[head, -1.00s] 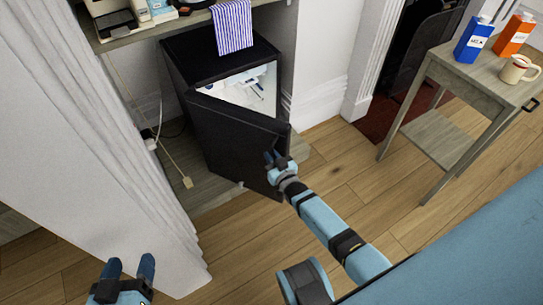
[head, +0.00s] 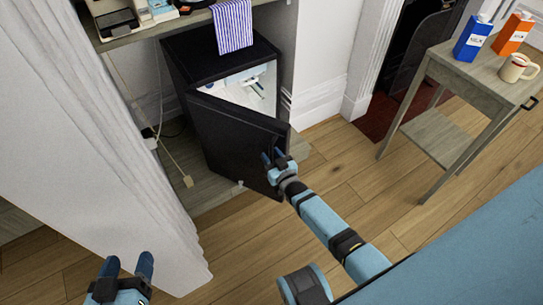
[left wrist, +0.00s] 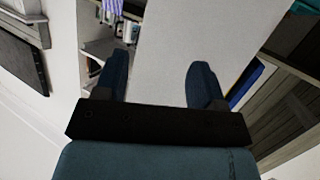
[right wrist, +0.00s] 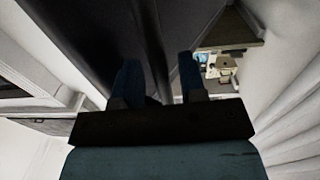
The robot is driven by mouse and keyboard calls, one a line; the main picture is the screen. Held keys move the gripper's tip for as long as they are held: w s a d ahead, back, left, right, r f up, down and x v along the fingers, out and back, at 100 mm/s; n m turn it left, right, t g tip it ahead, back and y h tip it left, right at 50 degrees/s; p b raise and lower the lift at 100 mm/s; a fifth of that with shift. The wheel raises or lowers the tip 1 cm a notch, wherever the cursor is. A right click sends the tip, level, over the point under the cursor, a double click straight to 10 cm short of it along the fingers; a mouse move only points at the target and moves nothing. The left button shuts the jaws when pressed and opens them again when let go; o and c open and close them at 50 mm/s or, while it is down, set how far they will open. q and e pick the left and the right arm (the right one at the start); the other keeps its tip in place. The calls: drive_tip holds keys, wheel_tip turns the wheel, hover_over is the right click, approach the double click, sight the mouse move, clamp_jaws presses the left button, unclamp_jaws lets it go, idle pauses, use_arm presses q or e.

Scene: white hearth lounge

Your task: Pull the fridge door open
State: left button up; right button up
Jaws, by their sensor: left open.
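The small black fridge (head: 222,55) stands under a shelf. Its black door (head: 232,132) is partly open toward the lower right, and the white inside (head: 250,88) shows. My right gripper (head: 271,156) is at the outer face of the door, near its free edge. In the right wrist view its fingers (right wrist: 160,80) stand apart with a dark upright part of the door between them; whether they press on it is unclear. My left gripper (head: 129,268) is open and empty at the lower left, well away from the fridge. It also shows in the left wrist view (left wrist: 160,80).
A white curtain (head: 75,130) hangs left of the fridge. A wooden side table (head: 470,80) at the right bears a blue carton (head: 473,40), an orange carton (head: 513,35) and a mug (head: 518,68). A striped cloth (head: 233,25) hangs above the fridge. Floor before the door is clear.

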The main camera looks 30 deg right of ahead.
use_arm(q)
drive_tip(key=shift+s+a+f+g+y+p, duration=0.25)
drive_tip(key=shift+a+f+g+p, duration=0.1)
drive_tip(key=shift+f+p, duration=0.2)
drive_tip(key=shift+s+a+f+g+y+p, duration=0.15)
drive_tip(key=shift+s+a+f+g+p, duration=0.2)
drive_tip(key=shift+f+p, duration=0.2)
drive_tip(key=shift+s+a+f+g+y+p, duration=0.15)
drive_tip(key=shift+a+f+g+y+p, duration=0.1)
drive_tip(key=shift+f+g+p, duration=0.3)
use_arm(e)
drive_tip(key=s, duration=1.3)
drive_tip(key=shift+s+d, duration=0.2)
drive_tip(key=shift+s, duration=0.2)
